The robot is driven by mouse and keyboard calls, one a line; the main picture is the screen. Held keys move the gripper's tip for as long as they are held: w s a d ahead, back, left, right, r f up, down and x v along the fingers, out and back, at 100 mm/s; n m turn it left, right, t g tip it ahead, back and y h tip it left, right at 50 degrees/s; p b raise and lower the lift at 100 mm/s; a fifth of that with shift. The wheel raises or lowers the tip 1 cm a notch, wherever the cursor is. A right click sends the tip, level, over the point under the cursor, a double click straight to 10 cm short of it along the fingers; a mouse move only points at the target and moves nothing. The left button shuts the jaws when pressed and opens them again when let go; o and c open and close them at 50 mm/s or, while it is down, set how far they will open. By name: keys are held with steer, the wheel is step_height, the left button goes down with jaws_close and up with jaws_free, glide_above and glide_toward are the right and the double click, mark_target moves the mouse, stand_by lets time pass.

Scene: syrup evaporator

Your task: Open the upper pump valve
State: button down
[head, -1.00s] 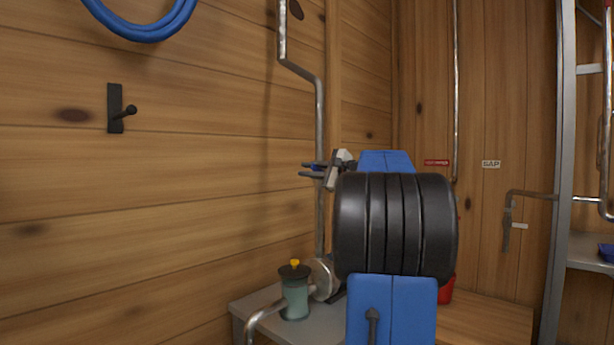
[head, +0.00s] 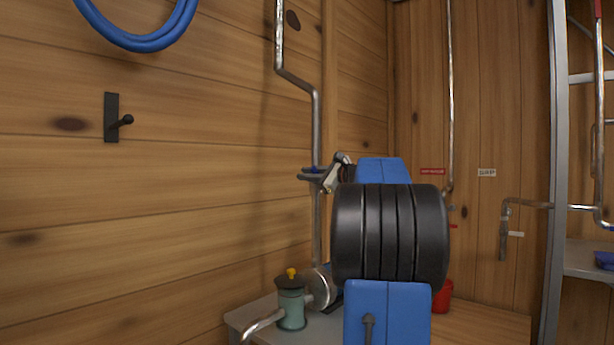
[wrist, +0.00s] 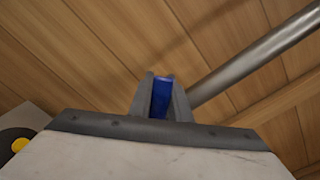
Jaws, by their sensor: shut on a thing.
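My gripper (head: 312,174) is at the vertical metal pipe (head: 317,125), above the pump, with its fingers pointing left. It is shut on a small blue valve handle (wrist: 161,97), which shows between the two grey fingers in the wrist view. In the head view only a speck of blue shows at the fingertips. The pipe also runs up to the right in the wrist view (wrist: 262,57). The valve body is hidden behind my gripper, and I cannot tell the handle's angle exactly.
Below stands a grey-green pump canister (head: 291,305) with a black lid and yellow knob, on a grey bench (head: 240,318). A red container (head: 442,297) sits behind my arm. A black wall hook (head: 113,118) and a blue hose (head: 140,40) hang on the left wall.

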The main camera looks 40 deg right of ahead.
steer(key=shift+f, duration=0.1)
steer(key=c, duration=1.6)
jaws_free()
steer(key=shift+c, duration=0.2)
step_height(320, 180, down, 4)
steer(key=a+f+n, duration=0.1)
steer(key=a+n, duration=0.1)
steer(key=n, duration=0.7)
steer(key=s+d, duration=0.1)
steer(key=s, duration=1.7)
steer(key=w+a+f+n+g+y, duration=0.1)
steer(key=a+f, duration=0.4)
steer(key=a, duration=0.5)
steer(key=w+a+f+n+g+y, duration=0.1)
steer(key=w+a+f+n+g, duration=0.2)
steer(key=a+f, duration=0.3)
steer(key=shift+w+a+f+g+y, duration=0.2)
steer(key=shift+a+g+y, duration=0.3)
steer(key=shift+a, duration=1.75)
